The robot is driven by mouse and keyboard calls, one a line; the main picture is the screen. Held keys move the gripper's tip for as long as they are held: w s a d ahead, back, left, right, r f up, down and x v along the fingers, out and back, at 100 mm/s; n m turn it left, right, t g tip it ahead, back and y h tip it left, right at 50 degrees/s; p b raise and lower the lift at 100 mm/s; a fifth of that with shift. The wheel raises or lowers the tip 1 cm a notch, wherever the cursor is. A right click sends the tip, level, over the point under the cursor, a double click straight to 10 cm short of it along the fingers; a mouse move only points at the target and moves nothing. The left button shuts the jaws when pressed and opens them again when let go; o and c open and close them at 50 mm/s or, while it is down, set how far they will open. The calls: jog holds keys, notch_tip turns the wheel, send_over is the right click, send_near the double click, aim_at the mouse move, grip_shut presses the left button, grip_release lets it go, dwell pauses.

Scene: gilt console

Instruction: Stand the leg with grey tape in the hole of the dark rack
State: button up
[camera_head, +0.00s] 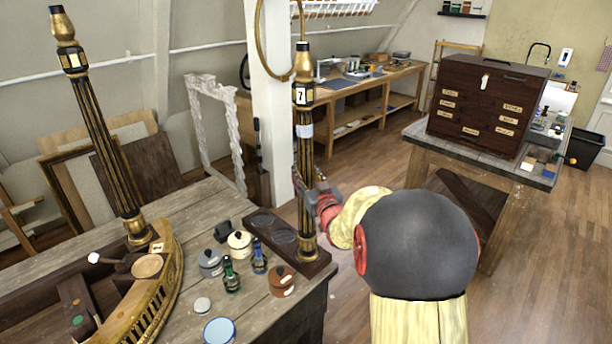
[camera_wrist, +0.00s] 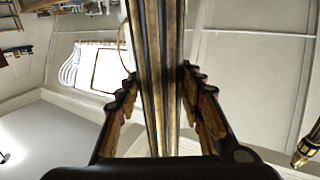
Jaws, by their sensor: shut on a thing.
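The leg with grey tape (camera_head: 305,130) is black and gilt, upright, with a label reading 7 near its top and the grey band below it. My gripper (camera_head: 322,197) is shut on its shaft from the right; in the wrist view the leg (camera_wrist: 158,50) runs between the two fingers of my gripper (camera_wrist: 157,85). The dark rack (camera_head: 265,236) lies along the table's right edge, with two round recesses showing. The leg's gilt foot is at the rack's near end. I cannot tell whether it is seated in a hole or just above it.
A second black and gilt leg (camera_head: 112,150) stands at left by a curved gilt rail (camera_head: 165,285). Several small jars and bottles, including a copper pot (camera_head: 281,281), crowd the table left of the rack. A white post (camera_head: 272,100) rises behind. Open floor lies to the right.

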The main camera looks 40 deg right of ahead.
jog(key=o, duration=1.3)
jog(key=shift+o, duration=0.4)
jog(key=shift+f, duration=0.2)
jog(key=v, duration=1.2)
